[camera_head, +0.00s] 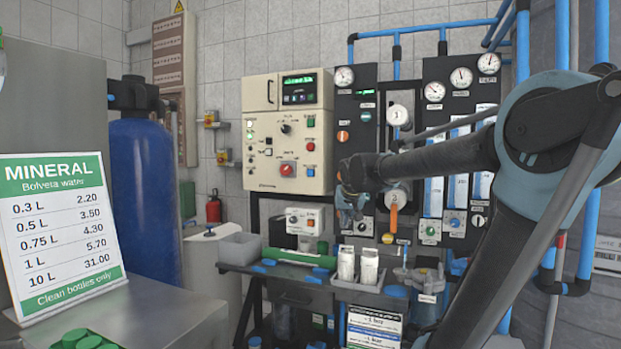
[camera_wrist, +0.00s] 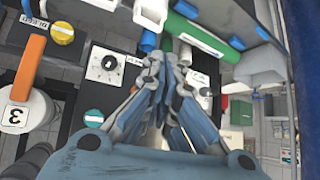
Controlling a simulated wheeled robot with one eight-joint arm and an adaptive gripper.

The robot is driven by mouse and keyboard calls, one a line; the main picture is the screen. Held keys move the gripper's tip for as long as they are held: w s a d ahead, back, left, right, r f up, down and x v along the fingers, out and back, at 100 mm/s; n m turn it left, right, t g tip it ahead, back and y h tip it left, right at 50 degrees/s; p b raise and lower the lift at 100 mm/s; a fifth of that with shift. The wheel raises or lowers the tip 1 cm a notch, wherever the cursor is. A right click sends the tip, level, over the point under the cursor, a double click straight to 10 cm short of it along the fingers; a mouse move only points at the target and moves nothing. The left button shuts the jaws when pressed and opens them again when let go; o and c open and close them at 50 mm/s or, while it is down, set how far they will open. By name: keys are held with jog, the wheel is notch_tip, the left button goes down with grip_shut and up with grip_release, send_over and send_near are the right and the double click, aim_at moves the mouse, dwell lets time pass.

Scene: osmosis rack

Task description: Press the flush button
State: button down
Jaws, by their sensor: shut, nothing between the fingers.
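My gripper (camera_head: 347,217) hangs in front of the black valve panel (camera_head: 357,90), left of the white valve marked 3 (camera_head: 397,195). In the wrist view its fingers (camera_wrist: 166,62) are shut together with nothing between them. A white plate with a black knob (camera_wrist: 107,64) is beside the fingers there. No label reading flush is legible, so I cannot tell which control is the flush button. Candidates include the buttons on the cream control box (camera_head: 290,130), such as a green one (camera_head: 249,135) and a red one (camera_head: 287,169), and a teal-and-white disc (camera_wrist: 93,117) on the panel.
An orange lever (camera_head: 394,217) hangs below the valve. Two white bottles (camera_head: 346,263) stand in a grey tray below my gripper. A green cylinder (camera_head: 298,257) lies on the bench at left. A price sign (camera_head: 60,225) stands on a nearer counter. Blue pipes run above.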

aim_at(309, 175)
jog(key=w+a+r+t+y, duration=0.3)
jog(key=w+a+r, duration=0.9)
jog(key=w+a, duration=0.3)
jog(key=shift+a+r+n, duration=0.2)
jog(key=shift+a+n, duration=0.1)
jog(key=shift+a, duration=0.75)
jog(key=shift+w, duration=0.15)
jog(key=w+d, duration=0.3)
jog(key=w, duration=0.5)
jog(key=shift+w+d, duration=0.35)
jog(key=shift+w, duration=0.45)
dwell(0.9)
jog(key=shift+s, duration=0.1)
jog(key=shift+s+a, duration=0.35)
jog(key=shift+s, duration=0.4)
